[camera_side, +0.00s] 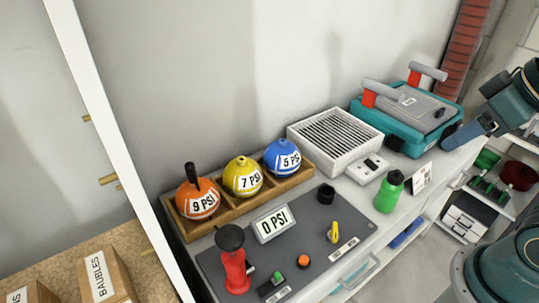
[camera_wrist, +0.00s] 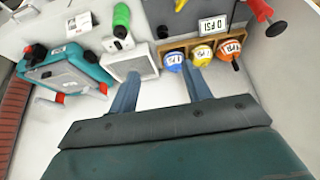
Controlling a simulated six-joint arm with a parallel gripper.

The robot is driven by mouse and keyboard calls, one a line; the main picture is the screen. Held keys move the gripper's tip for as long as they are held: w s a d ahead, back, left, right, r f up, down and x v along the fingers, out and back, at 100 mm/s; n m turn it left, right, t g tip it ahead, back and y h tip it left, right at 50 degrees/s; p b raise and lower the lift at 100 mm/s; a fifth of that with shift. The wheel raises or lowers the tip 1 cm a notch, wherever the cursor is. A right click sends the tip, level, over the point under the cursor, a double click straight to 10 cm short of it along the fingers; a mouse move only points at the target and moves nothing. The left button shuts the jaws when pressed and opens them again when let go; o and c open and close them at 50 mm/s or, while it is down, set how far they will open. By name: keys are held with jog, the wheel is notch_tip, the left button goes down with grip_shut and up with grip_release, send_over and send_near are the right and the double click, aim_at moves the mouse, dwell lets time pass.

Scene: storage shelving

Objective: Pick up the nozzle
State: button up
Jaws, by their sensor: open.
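No part is labelled as a nozzle, so I cannot tell for certain which it is. A black upright stem (camera_side: 190,172) stands on the orange "9 PSI" ball (camera_side: 197,200); it also shows in the wrist view (camera_wrist: 236,65). A short black cylinder (camera_side: 326,193) stands apart on the dark mat (camera_side: 300,225). My gripper (camera_side: 450,143) is at the right, by the teal case in the side view. In the wrist view its two fingers (camera_wrist: 160,72) are spread and nothing is between them.
A wooden tray (camera_side: 231,212) holds the orange, yellow (camera_side: 243,177) and blue (camera_side: 283,158) balls. On the bench are a white vented box (camera_side: 335,140), teal case (camera_side: 400,125), green bottle (camera_side: 389,192), red pump (camera_side: 235,270) and "0 PSI" display (camera_side: 273,224).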

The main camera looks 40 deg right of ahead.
jog(key=w+a+r, duration=0.3)
jog(key=w, duration=0.8)
jog(key=n+y, duration=0.1)
jog(key=n, duration=0.1)
send_over(192, 166)
jog(key=s+d, duration=0.1)
jog(key=s, duration=0.4)
notch_tip(192, 166, down, 16)
jog(key=shift+s+t, duration=0.1)
jog(key=shift+t, duration=0.3)
jog(key=shift+x, duration=4.25)
jog(key=shift+a, duration=0.1)
